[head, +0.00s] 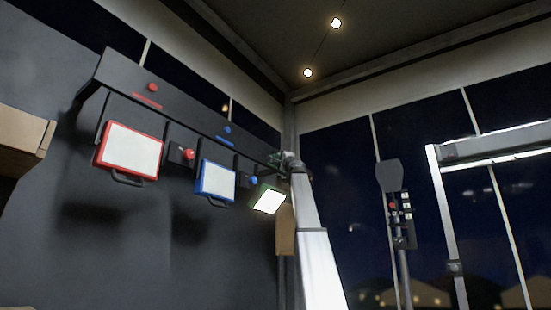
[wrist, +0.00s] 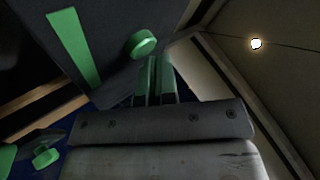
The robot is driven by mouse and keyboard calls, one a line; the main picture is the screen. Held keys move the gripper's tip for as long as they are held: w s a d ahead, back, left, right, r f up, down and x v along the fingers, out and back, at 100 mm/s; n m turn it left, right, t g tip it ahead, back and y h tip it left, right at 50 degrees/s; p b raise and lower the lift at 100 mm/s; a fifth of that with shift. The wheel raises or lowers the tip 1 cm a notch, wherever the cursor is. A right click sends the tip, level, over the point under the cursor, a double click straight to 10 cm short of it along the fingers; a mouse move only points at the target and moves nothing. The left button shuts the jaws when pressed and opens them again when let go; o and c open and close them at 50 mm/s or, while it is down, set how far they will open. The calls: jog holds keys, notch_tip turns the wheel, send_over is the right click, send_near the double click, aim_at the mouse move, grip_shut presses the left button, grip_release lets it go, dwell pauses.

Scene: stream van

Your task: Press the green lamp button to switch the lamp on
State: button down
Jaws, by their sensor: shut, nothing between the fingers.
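The green round button (wrist: 142,43) sits on a dark panel beside a green stripe (wrist: 75,48) in the wrist view. My gripper (wrist: 153,66) is shut and empty, its fingertips just below and right of this button; I cannot tell whether they touch it. In the head view my gripper (head: 278,160) is at the right end of the wall panel, where it hides most of the green marking. The green-framed lamp (head: 269,201) hangs below and shows a bright white face, brighter than the other lamps. A second green knob (wrist: 46,157) shows at the lower left of the wrist view.
A red-framed lamp (head: 132,149) and a blue-framed lamp (head: 215,181) hang left of the green one. A red button (head: 152,87) and a blue button (head: 227,129) sit on the panel above. A pole with a control box (head: 401,212) stands right.

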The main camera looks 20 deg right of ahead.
jog(key=shift+s+d, duration=0.15)
jog(key=s+d, duration=0.3)
jog(key=s, duration=0.1)
jog(key=shift+s+d, duration=0.35)
dwell(0.4)
jog(key=shift+f, duration=0.1)
dwell(0.4)
